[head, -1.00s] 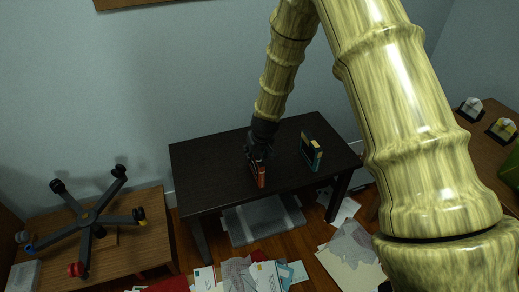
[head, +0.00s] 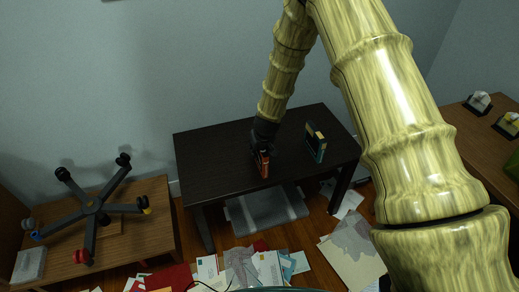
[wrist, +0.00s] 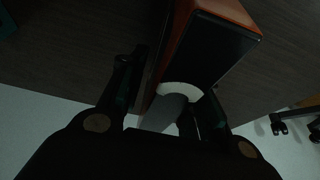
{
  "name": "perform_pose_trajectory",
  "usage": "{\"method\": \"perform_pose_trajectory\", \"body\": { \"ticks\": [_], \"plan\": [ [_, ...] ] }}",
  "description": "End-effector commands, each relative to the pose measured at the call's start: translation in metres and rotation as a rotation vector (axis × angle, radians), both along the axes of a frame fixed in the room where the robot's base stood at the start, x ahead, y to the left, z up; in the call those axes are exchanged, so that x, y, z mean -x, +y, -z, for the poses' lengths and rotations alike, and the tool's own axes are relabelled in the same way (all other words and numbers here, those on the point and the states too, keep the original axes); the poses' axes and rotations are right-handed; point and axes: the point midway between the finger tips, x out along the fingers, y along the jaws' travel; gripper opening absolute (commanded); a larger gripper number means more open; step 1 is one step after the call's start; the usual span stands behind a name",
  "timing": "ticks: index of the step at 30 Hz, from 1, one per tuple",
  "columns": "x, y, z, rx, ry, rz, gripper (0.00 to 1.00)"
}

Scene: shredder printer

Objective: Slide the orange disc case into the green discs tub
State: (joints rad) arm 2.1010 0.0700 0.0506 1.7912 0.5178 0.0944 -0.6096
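In the wrist view the case (wrist: 232,12) shows an orange edge, a dark cover and a pale round patch. My gripper (head: 261,150) is down at the case from above; in the wrist view its fingers (wrist: 168,85) lie on either side of the case. I cannot tell whether they press on it. A green object (head: 513,170), cut by the right picture edge on the brown desk, may be the green discs tub; its inside is hidden.
A teal case with yellow (head: 316,143) stands on the dark table (head: 215,168), right of my gripper. An upturned chair base (head: 95,206) lies on the left wooden table. A clear bin (head: 265,210) and scattered papers (head: 268,268) lie on the floor. The brown desk (head: 478,140) is at right.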

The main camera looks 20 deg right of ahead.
Motion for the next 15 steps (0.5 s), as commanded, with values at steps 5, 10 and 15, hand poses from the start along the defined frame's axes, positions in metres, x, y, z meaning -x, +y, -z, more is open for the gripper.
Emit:
{"method": "perform_pose_trajectory", "body": {
  "ticks": [5,10,15],
  "plan": [
    [0.0001,-0.0002,-0.0001,0.0,0.0,0.0,0.0],
    [-0.0001,-0.0002,-0.001,0.0,0.0,0.0,0.0],
    [-0.0002,-0.0001,-0.0053,0.0,-0.001,0.0,0.0]
  ]
}}
